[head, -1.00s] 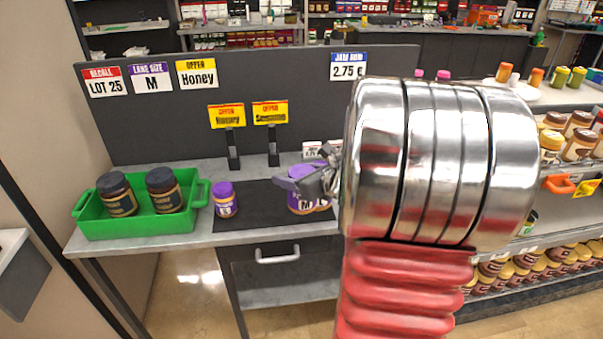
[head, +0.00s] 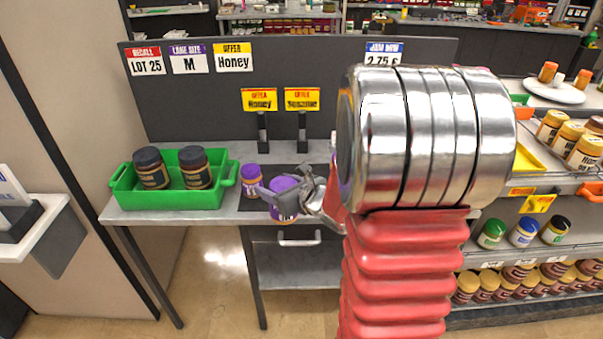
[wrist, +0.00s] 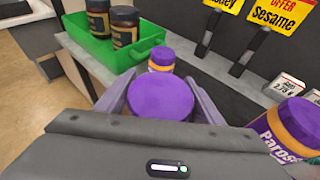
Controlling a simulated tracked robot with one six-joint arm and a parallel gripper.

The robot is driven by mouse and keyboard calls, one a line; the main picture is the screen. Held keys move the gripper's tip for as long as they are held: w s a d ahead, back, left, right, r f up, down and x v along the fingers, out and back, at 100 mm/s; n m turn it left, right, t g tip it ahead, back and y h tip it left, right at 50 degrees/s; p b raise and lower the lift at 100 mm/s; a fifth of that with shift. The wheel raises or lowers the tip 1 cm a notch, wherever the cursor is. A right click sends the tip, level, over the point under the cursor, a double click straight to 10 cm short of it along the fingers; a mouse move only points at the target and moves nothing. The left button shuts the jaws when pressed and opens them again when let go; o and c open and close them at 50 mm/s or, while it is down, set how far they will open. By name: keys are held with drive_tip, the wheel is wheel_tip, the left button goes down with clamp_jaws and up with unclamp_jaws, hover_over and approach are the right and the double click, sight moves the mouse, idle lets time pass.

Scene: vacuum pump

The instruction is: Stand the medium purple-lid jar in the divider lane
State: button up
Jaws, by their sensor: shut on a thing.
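My gripper (head: 278,196) is shut on a purple-lid jar (head: 286,211), with one finger on each side of it. In the wrist view its round purple lid (wrist: 160,97) fills the space between the fingers; its base is hidden, so I cannot tell whether it touches the counter. A smaller purple-lid jar (head: 250,183) stands just to its left. A larger purple-lid jar (wrist: 287,130) stands at the right of the wrist view. Two upright dark dividers, the left (head: 262,133) and the right (head: 302,134), stand behind on the counter under yellow offer signs.
A green crate (head: 170,202) with two dark-lid jars sits at the counter's left end. A dark back panel (head: 340,75) carries the signs, including a lane size M sign (head: 189,59). Shelves with jars stand at right. My arm hides the counter's right part.

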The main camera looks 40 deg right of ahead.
drive_tip(key=a+f+n+y, duration=0.1)
drive_tip(key=a+f, duration=0.1)
drive_tip(key=a, duration=0.4)
drive_tip(key=a+f+n+y, duration=0.1)
drive_tip(key=a+f, duration=0.2)
drive_tip(key=a, duration=0.4)
drive_tip(key=w+a+f+n+y, duration=0.1)
drive_tip(key=a+f, duration=0.1)
drive_tip(key=a, duration=0.5)
drive_tip(key=shift+a+f+g, duration=0.15)
drive_tip(key=shift+f+g, duration=0.15)
drive_tip(key=shift+f, duration=0.05)
